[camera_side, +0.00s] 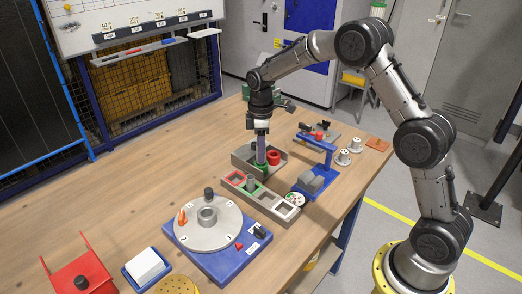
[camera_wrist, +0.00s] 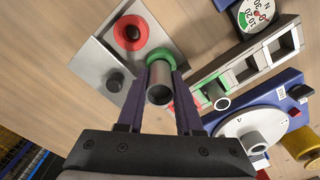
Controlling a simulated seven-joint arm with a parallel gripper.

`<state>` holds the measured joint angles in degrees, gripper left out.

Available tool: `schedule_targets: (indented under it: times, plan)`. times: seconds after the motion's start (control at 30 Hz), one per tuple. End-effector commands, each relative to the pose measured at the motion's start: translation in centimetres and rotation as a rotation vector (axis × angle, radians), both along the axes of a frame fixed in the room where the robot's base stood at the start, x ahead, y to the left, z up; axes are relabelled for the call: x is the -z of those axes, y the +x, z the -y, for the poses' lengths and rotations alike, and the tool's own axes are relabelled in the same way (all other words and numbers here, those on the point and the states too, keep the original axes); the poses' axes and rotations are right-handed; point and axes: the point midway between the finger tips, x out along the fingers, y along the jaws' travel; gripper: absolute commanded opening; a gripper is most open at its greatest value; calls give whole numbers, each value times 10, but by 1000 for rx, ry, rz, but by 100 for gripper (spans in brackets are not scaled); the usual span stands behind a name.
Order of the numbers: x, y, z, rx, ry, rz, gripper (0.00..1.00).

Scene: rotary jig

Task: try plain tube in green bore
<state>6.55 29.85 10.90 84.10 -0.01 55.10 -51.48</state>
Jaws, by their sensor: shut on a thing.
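My gripper (camera_side: 261,156) points down over the grey block (camera_side: 240,155). In the wrist view its two fingers (camera_wrist: 163,78) are shut on a plain grey tube (camera_wrist: 160,94), whose hollow top end faces the camera. The green-ringed bore (camera_wrist: 158,54) of the block lies right at the fingertips and the tube's lower end. The green ring (camera_side: 262,168) also shows under the fingers in the side view. The tube's lower end is hidden, so I cannot tell how far it is in the bore. The red-ringed bore (camera_wrist: 131,33) is beside it.
A rack (camera_side: 286,211) with coloured square pockets lies in front of the block; a second grey tube (camera_side: 250,182) stands at its green pocket. A round dial (camera_side: 296,199), a blue stand (camera_side: 318,182) and a turntable (camera_side: 205,238) are near. Bare wood lies left of the block.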

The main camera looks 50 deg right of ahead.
Motion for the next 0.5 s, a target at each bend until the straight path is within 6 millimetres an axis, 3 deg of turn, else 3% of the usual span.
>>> schedule_targets:
  times: [0.5]
  plan:
    - [8,0,0,0,0,0,0]
